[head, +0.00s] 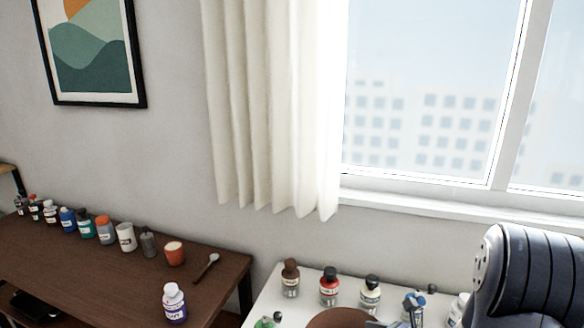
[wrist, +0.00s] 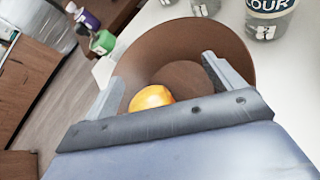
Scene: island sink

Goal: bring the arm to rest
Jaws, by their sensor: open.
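My gripper (wrist: 163,68) is open in the wrist view, its two grey fingers spread apart with nothing between the tips. It is over or close to a brown bowl (wrist: 245,62); the exact height cannot be told. A yellow-orange round thing (wrist: 151,97) shows in the bowl, partly hidden by the gripper's body. In the head view the bowl (head: 340,317) is cut off at the bottom edge. My dark arm (head: 535,275) fills the lower right there, and the gripper's fingers cannot be made out clearly.

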